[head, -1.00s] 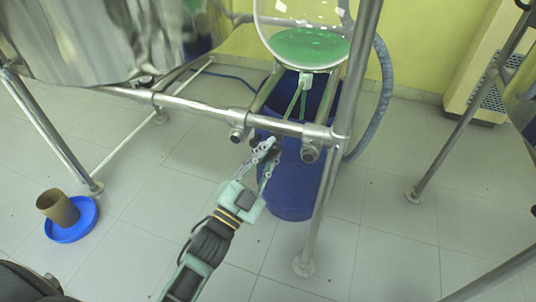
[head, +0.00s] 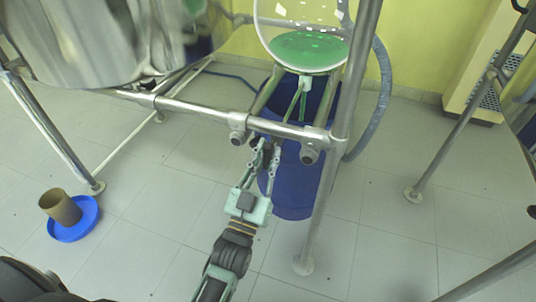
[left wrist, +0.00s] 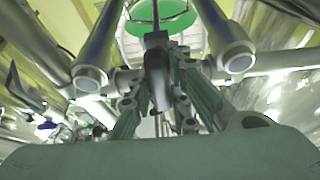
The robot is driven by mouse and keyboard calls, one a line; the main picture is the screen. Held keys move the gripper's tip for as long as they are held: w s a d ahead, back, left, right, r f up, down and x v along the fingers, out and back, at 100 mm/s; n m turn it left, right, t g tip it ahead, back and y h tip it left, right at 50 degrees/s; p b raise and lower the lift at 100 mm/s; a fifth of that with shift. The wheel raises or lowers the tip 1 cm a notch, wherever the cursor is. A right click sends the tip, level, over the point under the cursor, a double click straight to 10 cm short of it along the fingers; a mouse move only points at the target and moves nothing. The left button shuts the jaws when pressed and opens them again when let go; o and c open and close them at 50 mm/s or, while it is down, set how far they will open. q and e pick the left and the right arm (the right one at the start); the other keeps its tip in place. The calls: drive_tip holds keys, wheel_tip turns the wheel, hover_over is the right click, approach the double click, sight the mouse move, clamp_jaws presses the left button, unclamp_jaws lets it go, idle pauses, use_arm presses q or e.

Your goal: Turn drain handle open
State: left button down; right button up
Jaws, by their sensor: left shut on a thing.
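A glass reactor vessel (head: 306,52) with green liquid at its bottom hangs in a metal frame in the head view. A pale drain fitting (head: 305,83) sits under it. My left gripper (head: 266,147) reaches up to the frame's front bar, below and left of the fitting. In the left wrist view my left gripper (left wrist: 160,105) is shut on the dark drain handle (left wrist: 157,75), which stands between its fingers. The handle is mostly hidden in the head view. My right gripper is not in view.
A blue bin (head: 292,195) stands under the vessel, behind my gripper. The frame's front bar (head: 200,111) and upright leg (head: 336,160) are close to my left arm. A blue dish (head: 85,222) with a brown cup (head: 60,207) lies on the floor at left.

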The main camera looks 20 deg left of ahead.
use_arm(q)
drive_tip(key=shift+f, duration=0.1)
drive_tip(key=c, duration=1.9)
unclamp_jaws()
drive_tip(key=v, duration=1.2)
